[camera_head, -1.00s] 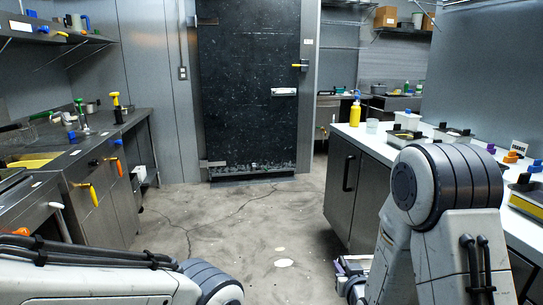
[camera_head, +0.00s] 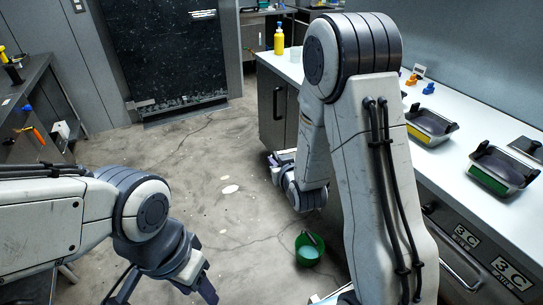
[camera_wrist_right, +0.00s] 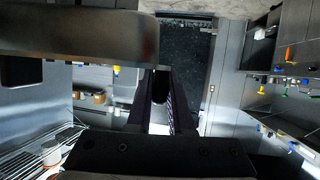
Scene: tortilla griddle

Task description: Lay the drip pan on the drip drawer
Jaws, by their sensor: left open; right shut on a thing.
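My right gripper (camera_head: 282,165) is beside the counter's dark cabinets in the head view, partly behind my right arm. In the right wrist view its fingers (camera_wrist_right: 160,115) are shut on a dark piece, perhaps a handle of the drip pan. A large grey metal shape (camera_wrist_right: 75,40) with a rounded end fills the upper left there; I cannot tell whether it is the pan. Two metal pans with dark handles, one yellow-fronted (camera_head: 432,127) and one green-fronted (camera_head: 497,167), sit on the white counter. My left gripper (camera_head: 163,291) is open and empty, low in the head view. I cannot identify the drip drawer.
The counter front carries 3C labels (camera_head: 512,273) and a bar handle (camera_head: 460,271). A green bucket (camera_head: 308,249) stands on the floor. A yellow bottle (camera_head: 279,39) is at the counter's far end. The floor between the counters is mostly clear.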

